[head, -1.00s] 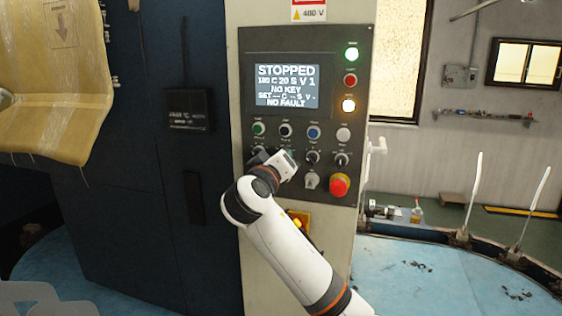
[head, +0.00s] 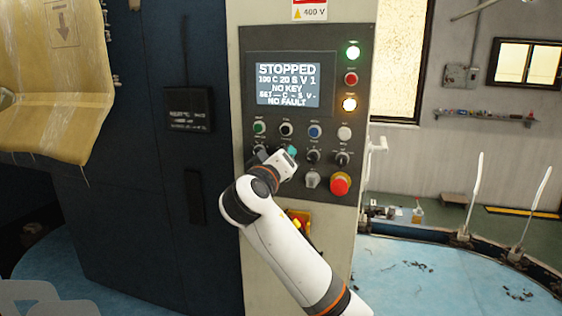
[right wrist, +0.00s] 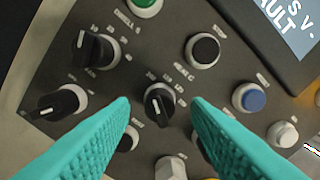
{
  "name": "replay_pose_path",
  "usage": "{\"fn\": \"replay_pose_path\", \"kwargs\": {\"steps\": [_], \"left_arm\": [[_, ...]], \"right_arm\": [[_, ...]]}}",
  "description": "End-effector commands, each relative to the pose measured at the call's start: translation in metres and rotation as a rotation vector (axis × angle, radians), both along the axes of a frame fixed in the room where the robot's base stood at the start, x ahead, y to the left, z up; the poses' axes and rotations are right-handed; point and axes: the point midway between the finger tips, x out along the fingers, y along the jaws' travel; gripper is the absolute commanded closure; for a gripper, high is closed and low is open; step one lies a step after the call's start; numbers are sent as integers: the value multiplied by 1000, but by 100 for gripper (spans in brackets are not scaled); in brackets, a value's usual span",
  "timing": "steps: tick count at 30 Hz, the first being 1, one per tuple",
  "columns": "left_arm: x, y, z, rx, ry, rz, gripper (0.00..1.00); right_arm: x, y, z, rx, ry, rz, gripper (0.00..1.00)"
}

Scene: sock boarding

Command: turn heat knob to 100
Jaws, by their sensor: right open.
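The heat knob (right wrist: 159,104), black with a white pointer line, sits between my right gripper's teal fingers in the right wrist view. My right gripper (right wrist: 161,102) is open, with a fingertip on each side of the knob and visible gaps. In the head view my right gripper (head: 291,151) is at the knob row of the control panel (head: 350,125) and hides the heat knob there. The screen (head: 288,85) reads STOPPED, with a first line that looks like 100 C 20 S V 1, then NO KEY and NO FAULT. My left gripper is not in view.
Other black knobs (right wrist: 92,48) and (right wrist: 60,103) lie left of the heat knob. A black button (right wrist: 203,50) and a blue button (right wrist: 249,97) are close by on the right. A red emergency stop (head: 341,184) sits at the panel's lower right.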

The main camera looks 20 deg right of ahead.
Motion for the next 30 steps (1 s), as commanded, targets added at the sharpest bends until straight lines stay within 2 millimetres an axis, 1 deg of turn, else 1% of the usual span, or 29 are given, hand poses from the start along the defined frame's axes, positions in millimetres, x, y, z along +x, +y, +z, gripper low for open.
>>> {"fn": "replay_pose_path", "kwargs": {"steps": [1,3,9,15,18,21,30], "left_arm": [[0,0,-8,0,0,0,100],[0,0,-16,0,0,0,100],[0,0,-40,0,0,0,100],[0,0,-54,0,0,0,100],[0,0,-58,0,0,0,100],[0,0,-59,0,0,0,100],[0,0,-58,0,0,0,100]], "right_arm": [[-5,5,-4,1,-1,4,57],[-15,12,-6,4,-2,5,57],[-51,37,-6,3,-4,6,57],[-81,56,-4,1,-2,5,57],[-89,62,-2,1,-3,4,57],[-94,64,-1,0,-1,2,57],[-95,65,0,-1,0,2,57]]}}
